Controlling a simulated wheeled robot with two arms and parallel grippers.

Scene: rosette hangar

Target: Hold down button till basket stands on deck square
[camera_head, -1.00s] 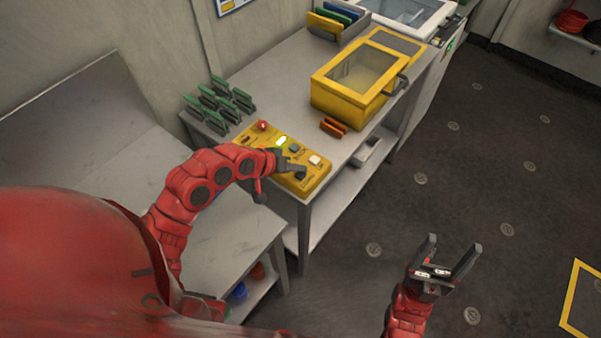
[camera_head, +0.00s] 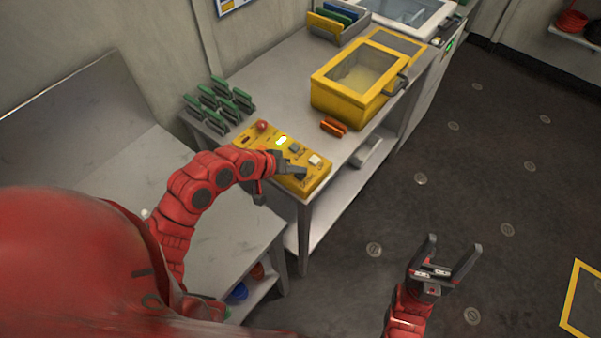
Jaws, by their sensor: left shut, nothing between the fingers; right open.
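A yellow control panel (camera_head: 322,178) lies on the grey table. It carries a red knob (camera_head: 262,125), a lit yellow-white lamp (camera_head: 281,141), a grey button (camera_head: 295,148), a white button (camera_head: 315,160) and a dark button (camera_head: 300,176). My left gripper (camera_head: 302,172) is shut, its tips at the dark button; whether they press it I cannot tell. My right gripper (camera_head: 446,258) is open and empty above the floor. A yellow square outline (camera_head: 573,296) is partly visible on the floor at the right edge. No basket that I can identify is in view.
A yellow box with a window (camera_head: 345,97), orange clips (camera_head: 334,127) and green clips (camera_head: 217,100) are on the grey table (camera_head: 270,88). A rack of coloured folders (camera_head: 335,20) stands at the back. The dark floor (camera_head: 480,160) right of the table is clear.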

